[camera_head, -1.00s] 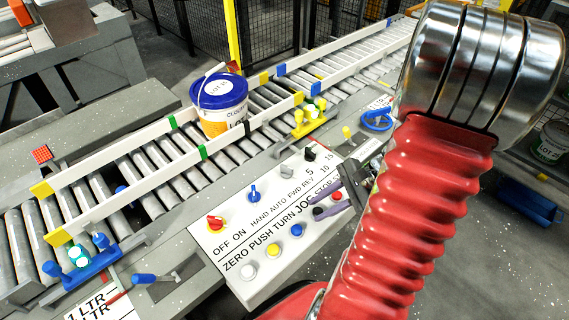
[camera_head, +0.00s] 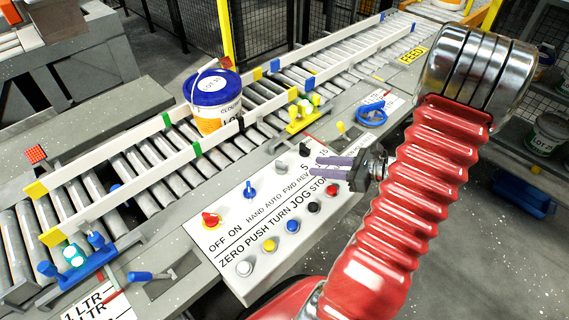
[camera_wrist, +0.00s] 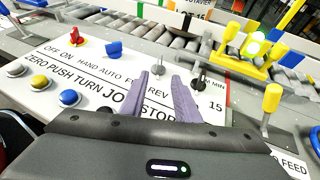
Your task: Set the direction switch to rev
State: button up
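The control panel (camera_head: 215,237) carries a row of turn switches. The grey direction switch (camera_head: 280,167), marked FWD REV, stands between the blue HAND AUTO switch (camera_head: 250,190) and the black speed knob (camera_head: 304,149). My gripper (camera_head: 315,168) is over the panel, its purple fingers apart and empty, pointing left toward the grey switch. In the wrist view the grey switch (camera_wrist: 158,69) shows just beyond the gap between the fingertips (camera_wrist: 160,76), with REV readable between the fingers. I cannot tell which way the switch points.
The red OFF ON switch (camera_head: 211,220) and several push buttons, including a yellow one (camera_head: 270,245), share the panel. Behind it runs a roller conveyor (camera_head: 165,150) with a blue-lidded pail (camera_head: 214,105). A yellow-handled fixture (camera_wrist: 250,50) stands near the panel's right side.

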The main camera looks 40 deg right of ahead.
aim_at(286, 164)
jog(key=x, duration=1.4)
jog(key=shift+s+f, duration=0.1)
jog(key=shift+f, duration=0.05)
grip_shut()
dwell(0.4)
